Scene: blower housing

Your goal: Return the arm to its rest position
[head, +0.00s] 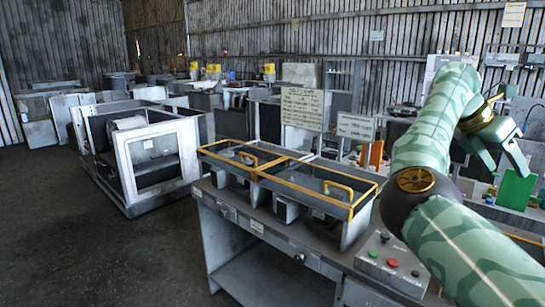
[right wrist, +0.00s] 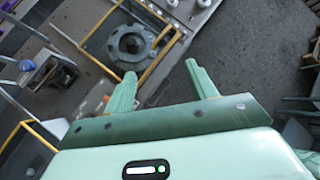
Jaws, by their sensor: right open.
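My right arm (head: 432,150), in green camouflage covering, is raised over the right side of the workbench in the head view. Its gripper (head: 506,166) points down at the far right and is apart from the bench. In the right wrist view the two green fingers (right wrist: 161,72) are spread, with nothing between them. Below them lies a dark round flanged part (right wrist: 131,43) inside a yellow-edged frame. My left gripper is in neither view.
A grey workbench (head: 262,232) carries yellow-railed fixtures (head: 291,180). A control box (head: 392,264) with red and green buttons sits at its front right. A green panel (head: 516,190) stands near the gripper. Open floor (head: 90,250) lies left of the bench.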

